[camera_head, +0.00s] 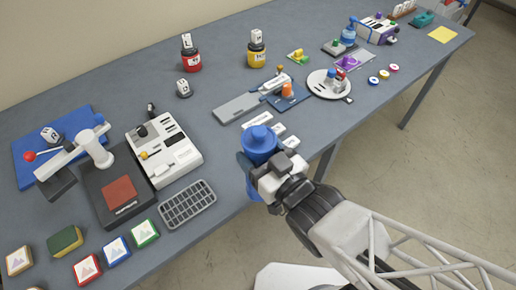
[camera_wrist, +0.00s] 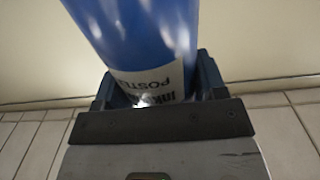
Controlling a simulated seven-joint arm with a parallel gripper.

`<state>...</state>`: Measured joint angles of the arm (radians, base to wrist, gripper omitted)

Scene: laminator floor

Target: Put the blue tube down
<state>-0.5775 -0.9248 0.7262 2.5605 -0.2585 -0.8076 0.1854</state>
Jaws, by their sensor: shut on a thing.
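The blue tube (camera_head: 260,142) is in my gripper (camera_head: 262,165), near the front edge of the table (camera_head: 330,122) in the head view. Its round blue top with a knob faces the camera. In the wrist view the blue tube (camera_wrist: 140,35) fills the upper middle, with a white printed label near its lower end. The two dark fingers of my gripper (camera_wrist: 155,88) stand on either side of it. My gripper is shut on the tube. Wall and floor tiles show behind it in the wrist view, and no table surface shows there.
White label blocks (camera_head: 290,142) lie close beside the tube. A grey flat plate (camera_head: 240,107) is behind it. Bare table lies between the white device and the tube.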

